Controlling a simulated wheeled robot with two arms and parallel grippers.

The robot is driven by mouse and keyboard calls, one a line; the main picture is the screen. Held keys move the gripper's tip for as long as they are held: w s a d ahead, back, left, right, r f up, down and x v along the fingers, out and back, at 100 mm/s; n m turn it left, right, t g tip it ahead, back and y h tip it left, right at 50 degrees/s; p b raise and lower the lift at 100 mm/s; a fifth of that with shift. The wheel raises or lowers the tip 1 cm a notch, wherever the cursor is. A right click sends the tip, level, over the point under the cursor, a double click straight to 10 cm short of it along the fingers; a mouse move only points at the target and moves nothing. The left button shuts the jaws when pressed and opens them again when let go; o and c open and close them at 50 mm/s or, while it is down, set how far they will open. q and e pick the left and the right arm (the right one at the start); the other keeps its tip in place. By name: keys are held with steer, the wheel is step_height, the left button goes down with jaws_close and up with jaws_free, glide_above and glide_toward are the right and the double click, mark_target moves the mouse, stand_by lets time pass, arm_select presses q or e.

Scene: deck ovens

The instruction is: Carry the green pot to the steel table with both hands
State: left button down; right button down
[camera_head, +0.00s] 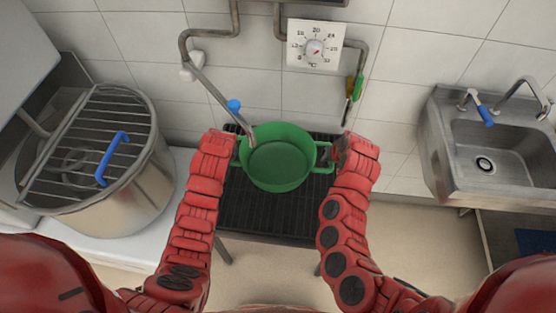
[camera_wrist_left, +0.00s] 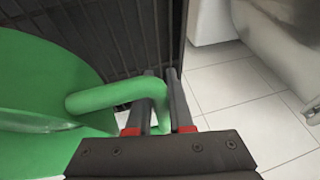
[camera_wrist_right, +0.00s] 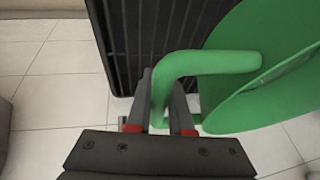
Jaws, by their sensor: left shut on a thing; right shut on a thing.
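The green pot (camera_head: 278,165) is upright between my two arms in the head view, over or on a dark slatted stand. It looks empty inside. My left gripper (camera_head: 237,150) is at the pot's left handle; in the left wrist view its fingers (camera_wrist_left: 160,118) are shut around the green handle (camera_wrist_left: 115,94). My right gripper (camera_head: 328,153) is at the right handle; in the right wrist view its fingers (camera_wrist_right: 162,115) are shut around that handle (camera_wrist_right: 205,63). I cannot tell whether the pot's base touches the stand. No steel table can be made out with certainty.
A dark slatted stand (camera_head: 245,212) lies below the pot. A tap pipe (camera_head: 215,92) with a blue knob reaches down to the pot's rim. A big steel vat (camera_head: 135,185) stands left, a steel sink (camera_head: 485,150) right. The wall is close behind.

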mark_target(331, 168)
arm_select(q)
steer(key=shift+r, duration=0.15)
arm_select(e)
steer(key=shift+r, duration=0.15)
